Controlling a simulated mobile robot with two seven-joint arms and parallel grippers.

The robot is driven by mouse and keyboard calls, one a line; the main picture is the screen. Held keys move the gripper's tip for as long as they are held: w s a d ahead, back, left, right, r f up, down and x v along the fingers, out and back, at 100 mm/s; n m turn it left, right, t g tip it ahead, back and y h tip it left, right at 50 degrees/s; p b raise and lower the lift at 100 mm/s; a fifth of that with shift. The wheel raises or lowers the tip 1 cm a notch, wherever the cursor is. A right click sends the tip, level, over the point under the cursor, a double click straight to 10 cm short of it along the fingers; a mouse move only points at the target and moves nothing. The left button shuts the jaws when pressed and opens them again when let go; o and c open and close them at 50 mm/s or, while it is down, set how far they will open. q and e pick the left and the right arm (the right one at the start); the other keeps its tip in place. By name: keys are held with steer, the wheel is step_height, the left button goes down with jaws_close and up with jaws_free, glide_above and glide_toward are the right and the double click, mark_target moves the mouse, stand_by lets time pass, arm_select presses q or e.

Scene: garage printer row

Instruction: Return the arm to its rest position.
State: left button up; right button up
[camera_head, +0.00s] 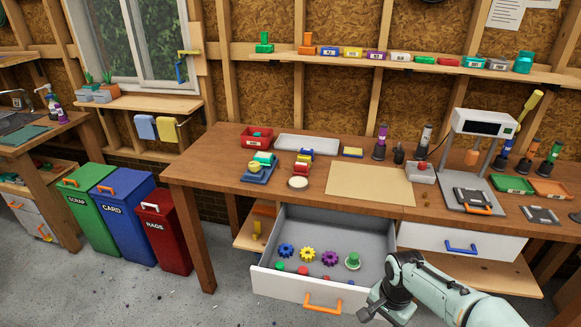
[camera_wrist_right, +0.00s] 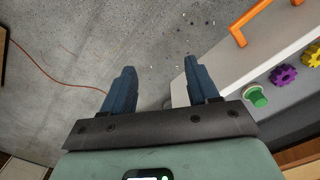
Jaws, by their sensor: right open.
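My right arm comes in from the lower right of the head view. Its gripper (camera_head: 376,304) is beside the front right corner of the open drawer (camera_head: 268,279). In the right wrist view the gripper (camera_wrist_right: 159,67) has its two dark blue fingers wide apart, with only bare floor between them. The drawer's orange handle (camera_wrist_right: 239,32) is to the right of the fingers, apart from them. My left gripper is in neither view.
The pulled-out drawer holds several coloured gears and a green knob-like piece (camera_head: 352,261). A closed drawer (camera_head: 490,246) is right of my gripper. The wooden workbench (camera_head: 230,185) carries trays and a printer (camera_head: 482,125). Bins (camera_head: 165,232) stand left. Grey floor (camera_wrist_right: 60,110) lies below.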

steer(key=s+a+f+n+g+y, duration=0.15)
steer(key=s+f, duration=0.25)
steer(key=f, duration=0.6)
steer(key=s+a+f+n+t, duration=0.1)
steer(key=s+a+f+n, duration=0.15)
steer(key=f, duration=0.65)
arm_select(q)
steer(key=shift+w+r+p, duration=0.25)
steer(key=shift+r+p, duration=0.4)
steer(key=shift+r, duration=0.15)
arm_select(e)
steer(key=s+a+f+n+y, duration=0.1)
steer(key=s+a+f, duration=0.2)
steer(key=s, duration=0.7)
steer(key=s+a+f+n+y, duration=0.1)
steer(key=s+a+f, duration=0.1)
steer(key=s+f, duration=0.6)
steer(key=shift+s+a, duration=0.4)
steer(key=shift+s, duration=0.45)
steer(key=shift+f, duration=0.1)
